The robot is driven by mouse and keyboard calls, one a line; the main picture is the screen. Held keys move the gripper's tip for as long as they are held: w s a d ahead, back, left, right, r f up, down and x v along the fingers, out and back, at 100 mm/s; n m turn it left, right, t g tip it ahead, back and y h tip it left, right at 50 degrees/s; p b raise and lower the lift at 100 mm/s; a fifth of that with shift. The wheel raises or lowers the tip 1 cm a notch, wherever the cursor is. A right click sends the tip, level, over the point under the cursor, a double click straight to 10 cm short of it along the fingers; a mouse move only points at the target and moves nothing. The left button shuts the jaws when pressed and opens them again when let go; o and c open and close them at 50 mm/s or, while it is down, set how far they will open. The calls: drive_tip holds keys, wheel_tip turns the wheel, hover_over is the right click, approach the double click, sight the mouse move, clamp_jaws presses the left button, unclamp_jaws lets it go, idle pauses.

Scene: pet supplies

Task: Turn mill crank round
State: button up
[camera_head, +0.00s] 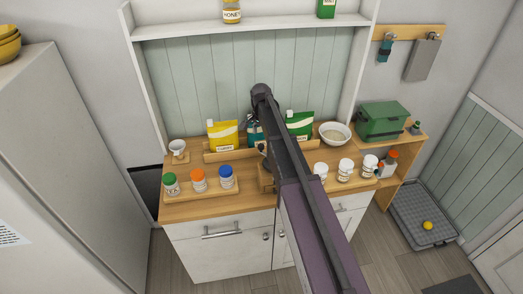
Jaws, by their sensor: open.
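A small wooden body (265,181), which looks like part of the mill, shows at the middle of the counter beside my arm. My arm covers most of it. A small dark and pale part shows just above it, too small to tell whether it is the crank. My arm reaches from the lower right up over the counter, with its dark joint in front of the green panelling. My gripper is hidden behind the arm, so its place relative to the mill cannot be seen.
Jars with green, orange and blue lids stand on a wooden tray (206,192) at left. White-lidded jars (345,170) stand at right. Yellow (222,135) and green (299,124) bags and a white bowl (335,133) are behind. A cup (178,148) stands at back left.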

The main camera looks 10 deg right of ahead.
sight(261, 145)
drive_tip(key=shift+f+b, duration=3.1)
drive_tip(key=shift+f, duration=0.35)
clamp_jaws()
